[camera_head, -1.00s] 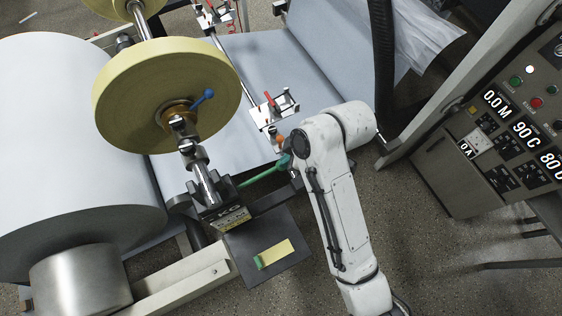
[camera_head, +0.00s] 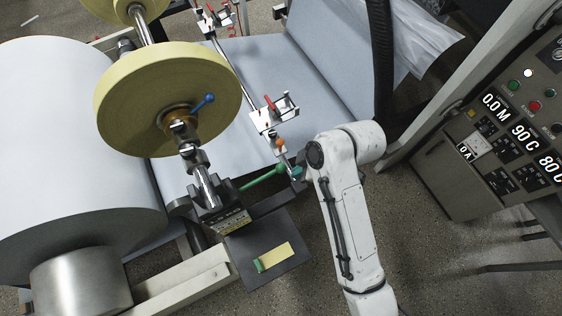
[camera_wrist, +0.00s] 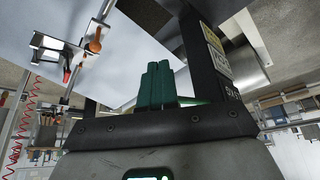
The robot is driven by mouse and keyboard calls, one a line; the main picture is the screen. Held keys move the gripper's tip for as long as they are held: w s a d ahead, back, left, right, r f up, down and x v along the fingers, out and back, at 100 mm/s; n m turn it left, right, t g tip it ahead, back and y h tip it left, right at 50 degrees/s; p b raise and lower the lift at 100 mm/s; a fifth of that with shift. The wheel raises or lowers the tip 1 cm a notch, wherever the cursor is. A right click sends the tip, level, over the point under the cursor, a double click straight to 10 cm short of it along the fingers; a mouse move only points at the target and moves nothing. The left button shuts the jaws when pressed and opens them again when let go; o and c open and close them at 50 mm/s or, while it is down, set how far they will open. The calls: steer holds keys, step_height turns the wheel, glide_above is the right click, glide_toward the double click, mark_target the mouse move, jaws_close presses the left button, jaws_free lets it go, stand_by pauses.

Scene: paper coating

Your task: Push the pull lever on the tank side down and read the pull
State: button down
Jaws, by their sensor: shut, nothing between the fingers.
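A green lever (camera_head: 266,177) with a round green knob reaches out from the dark bracket below the yellow roll in the head view. My gripper (camera_head: 297,173), with teal fingers, is just right of the knob; I cannot tell whether they touch. Most of my gripper is hidden behind my arm. In the wrist view my fingers (camera_wrist: 158,72) are together and empty. A short piece of green bar (camera_wrist: 190,98) shows behind them at the right. I can make out no pull reading.
The yellow roll (camera_head: 125,110) and large white roll (camera_head: 60,140) fill the left. A clamp with a red handle (camera_head: 270,103) and an orange knob (camera_head: 279,143) stand above my gripper. A control panel (camera_head: 510,130) is at the right. A dark plate (camera_head: 285,240) lies below.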

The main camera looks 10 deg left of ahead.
steer(key=p+v, duration=0.1)
steer(key=v, duration=0.9)
steer(key=shift+d+r, duration=0.15)
steer(key=shift+r, duration=0.2)
steer(key=shift+s+f, duration=0.1)
stand_by(0.6)
steer(key=s+d+f+m+h, duration=0.2)
steer(key=s+d+f+m, duration=0.3)
steer(key=s+d+m, duration=0.4)
steer(key=s+d+f+m+h+b, duration=0.1)
steer(key=s+d+f+m+h, duration=0.2)
steer(key=s+d+f+m, duration=0.2)
steer(key=s+d+m, duration=0.3)
steer(key=s+d, duration=0.2)
steer(key=d, duration=0.2)
steer(key=shift+m+t, duration=0.3)
steer(key=shift+m, duration=0.1)
steer(key=shift+s, duration=0.1)
